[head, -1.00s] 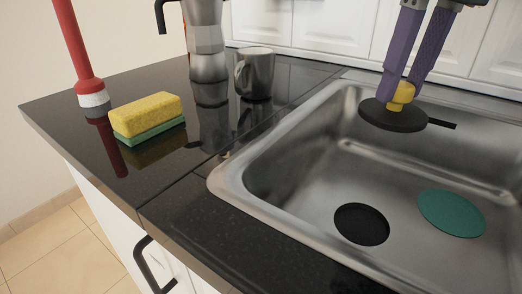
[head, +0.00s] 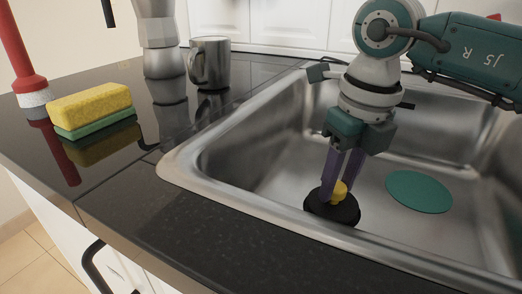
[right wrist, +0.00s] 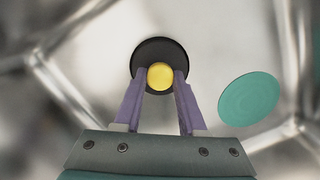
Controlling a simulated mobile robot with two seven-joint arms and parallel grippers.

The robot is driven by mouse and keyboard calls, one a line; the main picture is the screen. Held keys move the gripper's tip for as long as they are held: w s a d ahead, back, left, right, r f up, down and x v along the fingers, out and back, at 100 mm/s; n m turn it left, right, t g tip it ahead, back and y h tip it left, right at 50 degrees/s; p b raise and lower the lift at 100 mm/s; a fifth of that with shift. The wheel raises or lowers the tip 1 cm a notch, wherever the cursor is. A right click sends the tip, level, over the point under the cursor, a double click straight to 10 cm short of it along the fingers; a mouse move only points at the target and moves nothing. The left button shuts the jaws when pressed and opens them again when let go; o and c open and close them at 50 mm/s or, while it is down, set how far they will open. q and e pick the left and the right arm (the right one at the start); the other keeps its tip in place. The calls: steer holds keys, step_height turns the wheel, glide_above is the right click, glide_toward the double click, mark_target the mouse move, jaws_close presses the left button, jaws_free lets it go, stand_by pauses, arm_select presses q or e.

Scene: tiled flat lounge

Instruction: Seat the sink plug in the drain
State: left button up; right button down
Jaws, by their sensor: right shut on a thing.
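The sink plug (head: 345,215) is a black disc with a yellow knob (head: 341,188). It is low in the steel sink (head: 290,130), over the place of the dark round drain, which it hides. I cannot tell whether it sits fully in the drain or just above it. My right gripper (head: 335,190) points down with its purple fingers shut on the yellow knob. In the right wrist view the plug (right wrist: 148,48) shows as a black ring around the knob (right wrist: 160,76), between the fingertips. My left gripper is out of view.
A flat teal disc (head: 419,192) lies on the sink floor right of the plug. On the black counter (head: 200,215) left of the sink are a yellow-green sponge (head: 92,108), a metal mug (head: 210,63), a moka pot (head: 160,40) and a red-handled plunger-like thing (head: 22,62).

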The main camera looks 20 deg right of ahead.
mark_target(344, 191)
steer(key=shift+f, duration=0.6)
steer(key=shift+f, duration=0.15)
steer(key=shift+c, duration=2.4)
jaws_free()
steer(key=shift+r, duration=0.25)
step_height(344, 191, up, 12)
steer(key=s+p, duration=0.1)
steer(key=p, duration=0.2)
steer(key=shift+s, duration=0.25)
steer(key=shift+d, duration=0.1)
